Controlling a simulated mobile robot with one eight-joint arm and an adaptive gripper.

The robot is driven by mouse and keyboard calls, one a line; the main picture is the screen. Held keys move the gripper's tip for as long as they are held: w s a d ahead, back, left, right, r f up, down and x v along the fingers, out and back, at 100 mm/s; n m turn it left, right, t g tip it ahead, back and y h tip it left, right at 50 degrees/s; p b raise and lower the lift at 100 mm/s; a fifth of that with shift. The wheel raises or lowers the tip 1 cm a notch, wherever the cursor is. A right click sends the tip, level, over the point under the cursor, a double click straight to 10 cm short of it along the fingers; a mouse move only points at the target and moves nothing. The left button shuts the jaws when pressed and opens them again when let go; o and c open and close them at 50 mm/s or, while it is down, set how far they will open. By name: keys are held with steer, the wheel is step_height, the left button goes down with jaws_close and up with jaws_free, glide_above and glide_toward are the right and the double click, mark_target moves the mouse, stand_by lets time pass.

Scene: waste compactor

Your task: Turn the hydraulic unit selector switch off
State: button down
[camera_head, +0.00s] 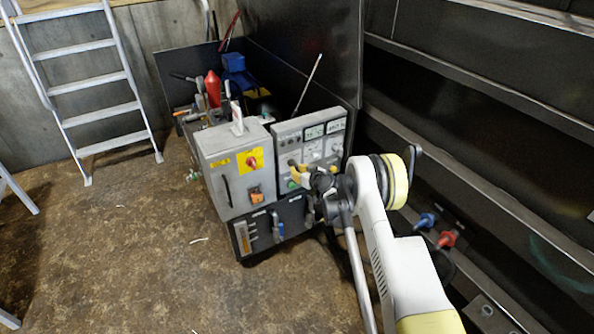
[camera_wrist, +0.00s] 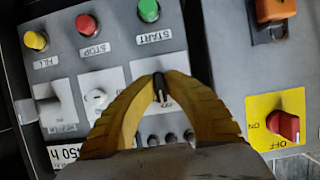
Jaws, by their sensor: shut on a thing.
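My gripper (camera_wrist: 160,88) has yellow fingers, and their tips come together on a small dark selector switch (camera_wrist: 164,99) on a white plate under the green START button (camera_wrist: 148,10). The fingers hide most of this switch, so I cannot read its position or label. In the head view my gripper (camera_head: 299,169) reaches from the right to the grey control panel (camera_head: 285,130). A red rotary switch (camera_wrist: 284,125) marked ON and OFF sits on a yellow plate to the right, apart from my fingers; it also shows in the head view (camera_head: 251,161).
A red STOP button (camera_wrist: 86,25), a yellow button (camera_wrist: 35,40) and a white knob (camera_wrist: 97,98) lie left of my fingers. An orange switch (camera_wrist: 275,10) is at upper right. A ladder (camera_head: 95,80) stands at left; the floor (camera_head: 120,250) before it is mostly clear.

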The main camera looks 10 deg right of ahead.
steer(key=c, duration=1.5)
jaws_free()
steer(key=v, duration=1.2)
steer(key=shift+a, duration=0.1)
